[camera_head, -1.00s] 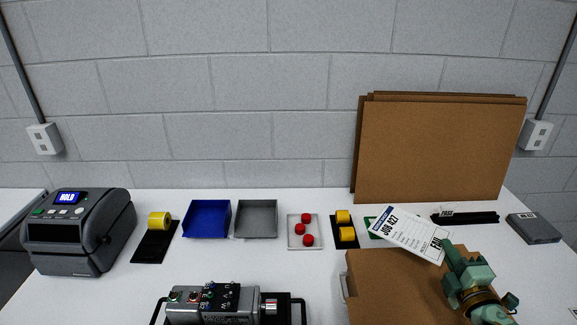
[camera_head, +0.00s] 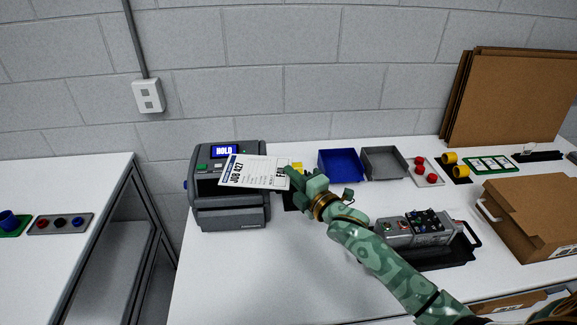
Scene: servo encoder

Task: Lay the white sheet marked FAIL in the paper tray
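The white sheet (camera_head: 252,173), printed JOB 427 with a partly covered word that starts with F, is held nearly flat in front of the printer. My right gripper (camera_head: 290,178) is shut on its right edge. The sheet hides part of the printer's front. A blue tray (camera_head: 341,178) and a grey tray (camera_head: 386,177) stand side by side to the right of the gripper, both looking empty; I cannot tell whether either is the paper tray. My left gripper is not in view.
The dark grey printer (camera_head: 234,212) shows HOLD. A control box (camera_head: 408,230) and a cardboard box (camera_head: 540,218) stand at right. Red knobs (camera_head: 430,178) and yellow rolls (camera_head: 460,174) lie behind. Another table (camera_head: 60,275) is at left, across a gap.

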